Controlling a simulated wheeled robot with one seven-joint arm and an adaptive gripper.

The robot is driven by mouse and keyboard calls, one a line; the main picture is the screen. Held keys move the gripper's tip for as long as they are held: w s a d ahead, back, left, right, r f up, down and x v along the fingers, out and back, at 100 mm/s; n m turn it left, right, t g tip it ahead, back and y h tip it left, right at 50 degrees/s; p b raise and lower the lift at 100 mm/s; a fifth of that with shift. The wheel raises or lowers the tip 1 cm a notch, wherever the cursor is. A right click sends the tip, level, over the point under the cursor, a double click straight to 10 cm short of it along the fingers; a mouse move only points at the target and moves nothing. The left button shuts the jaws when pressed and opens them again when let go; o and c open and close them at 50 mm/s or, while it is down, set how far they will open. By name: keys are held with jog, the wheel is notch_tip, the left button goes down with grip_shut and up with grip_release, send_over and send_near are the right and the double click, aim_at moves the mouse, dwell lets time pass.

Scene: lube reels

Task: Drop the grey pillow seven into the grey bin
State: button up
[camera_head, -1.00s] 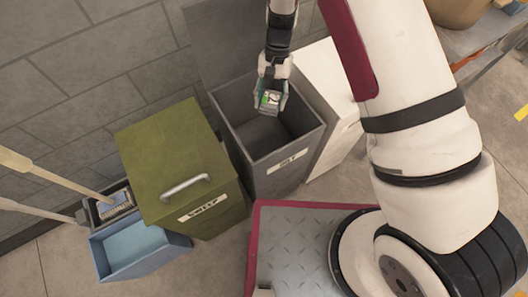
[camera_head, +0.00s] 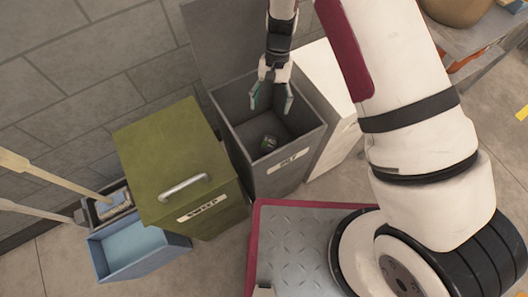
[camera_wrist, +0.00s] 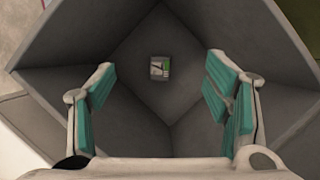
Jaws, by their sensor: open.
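The grey pillow seven (camera_head: 268,143) lies inside the grey bin (camera_head: 284,175), down on its floor. My gripper (camera_head: 271,103) is open and empty, pointing down over the bin's mouth. Its teal finger pads stand wide apart in the wrist view (camera_wrist: 165,105).
An olive-green bin (camera_head: 172,150) with a closed lid and handle stands left of the grey bin. A white bin (camera_head: 325,80) stands right of it. A blue bucket (camera_head: 135,245) with mop handles is at the far left. A table (camera_head: 475,35) is at the top right.

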jog(key=v, duration=1.1)
jog(key=shift+r, duration=0.4)
jog(key=shift+w+d, duration=0.1)
